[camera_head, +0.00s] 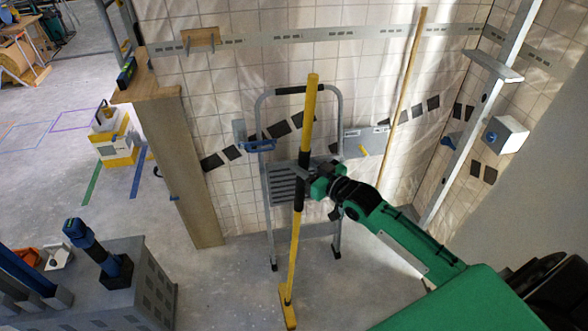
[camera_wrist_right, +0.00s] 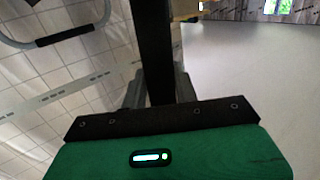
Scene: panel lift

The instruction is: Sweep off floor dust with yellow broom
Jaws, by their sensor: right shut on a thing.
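The yellow broom (camera_head: 295,245) stands nearly upright in the middle of the head view, with a black grip section on its handle and its yellow head (camera_head: 288,308) low near the floor. Whether the head touches the floor I cannot tell. My right gripper (camera_head: 301,187) is shut on the handle at the black section. In the right wrist view the dark handle (camera_wrist_right: 154,45) runs up from between the fingers (camera_wrist_right: 155,90). The grey concrete floor (camera_head: 225,270) shows around the broom; I cannot make out distinct dust on it. My left gripper is not in view.
A step ladder (camera_head: 342,120) stands right behind the broom against the tiled wall. A wooden pole (camera_head: 405,90) leans to its right. A grey cabinet (camera_head: 150,290) with a blue and black tool (camera_head: 98,250) is at lower left. Floor between cabinet and broom is clear.

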